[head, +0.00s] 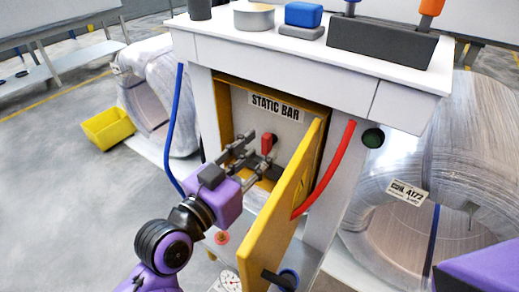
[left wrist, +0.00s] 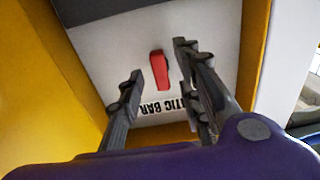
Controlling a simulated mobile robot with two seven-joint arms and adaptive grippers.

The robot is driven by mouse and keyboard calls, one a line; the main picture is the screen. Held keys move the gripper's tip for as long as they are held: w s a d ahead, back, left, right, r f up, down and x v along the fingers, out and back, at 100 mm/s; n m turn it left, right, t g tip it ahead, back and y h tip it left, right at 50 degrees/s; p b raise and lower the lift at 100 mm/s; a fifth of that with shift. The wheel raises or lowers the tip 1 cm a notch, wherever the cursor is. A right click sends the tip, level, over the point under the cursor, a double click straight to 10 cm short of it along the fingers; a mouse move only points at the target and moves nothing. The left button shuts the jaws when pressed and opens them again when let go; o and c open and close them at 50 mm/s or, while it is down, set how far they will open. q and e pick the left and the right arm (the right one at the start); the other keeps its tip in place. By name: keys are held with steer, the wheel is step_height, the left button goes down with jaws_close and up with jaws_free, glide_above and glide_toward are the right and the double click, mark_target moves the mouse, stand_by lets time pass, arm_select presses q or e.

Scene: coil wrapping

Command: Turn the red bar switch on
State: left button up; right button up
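The red bar switch (head: 267,143) is on the pale back panel inside an open yellow box, below the "STATIC BAR" label (head: 276,106). It also shows in the left wrist view (left wrist: 159,70), where its red handle stands nearly upright in the picture. My left gripper (head: 262,151) reaches into the box from the left. Its fingers are open, and in the left wrist view the fingertips (left wrist: 160,60) lie on either side of the switch, with gaps visible. I cannot tell how far they are from the panel. My right gripper is out of view.
The yellow box door (head: 282,210) hangs open to the right of my left gripper. A red hose (head: 327,171) and a blue hose (head: 174,130) hang beside the box. The white tabletop (head: 290,50) is above. A wrapped coil (head: 400,210) stands at right.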

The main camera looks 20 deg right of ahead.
arm_select(q)
steer(key=shift+w+d, duration=0.35)
steer(key=shift+d, duration=0.15)
jaws_close()
